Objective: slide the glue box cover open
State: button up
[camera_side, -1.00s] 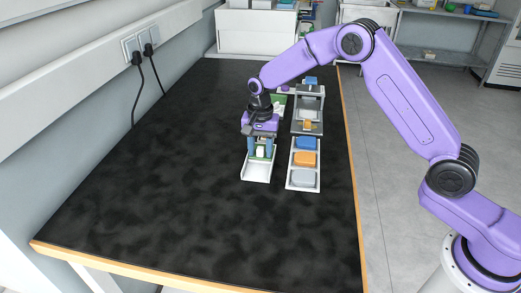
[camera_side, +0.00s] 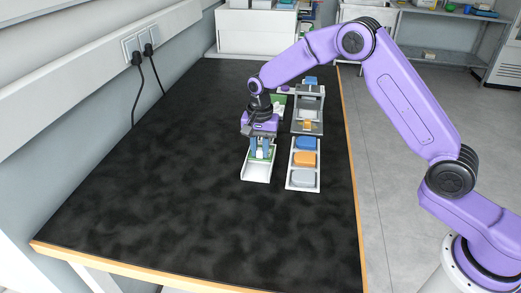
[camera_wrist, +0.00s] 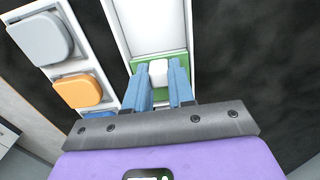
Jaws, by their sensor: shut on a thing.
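The glue box is a long white open-topped box (camera_side: 257,173), also in the wrist view (camera_wrist: 152,28). Its green cover (camera_wrist: 159,56) lies across the box under my gripper, with a bare white section beyond it. A white knob (camera_wrist: 158,74) stands up from the cover. My gripper (camera_side: 261,154) points down over the cover. Its two blue fingers (camera_wrist: 162,70) are shut on the knob, one on each side. The rest of the cover is hidden behind the fingers and the gripper body.
A white tray (camera_side: 289,178) on the right holds blue (camera_side: 305,143), orange (camera_side: 304,159) and grey (camera_side: 302,178) blocks. A grey stand (camera_side: 308,105) is behind it. The black table (camera_side: 150,200) is clear to the left and front.

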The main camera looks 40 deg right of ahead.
jog(key=shift+s+a+f, duration=0.15)
jog(key=shift+s+a, duration=1.95)
jog(key=shift+s, duration=0.1)
jog(key=o, duration=0.7)
jog(key=shift+w, duration=0.1)
jog(key=shift+r, duration=0.35)
jog(key=shift+w+r, duration=0.1)
jog(key=shift+r, duration=1.65)
notch_tip(320, 180, up, 3)
jog(key=shift+r, duration=0.1)
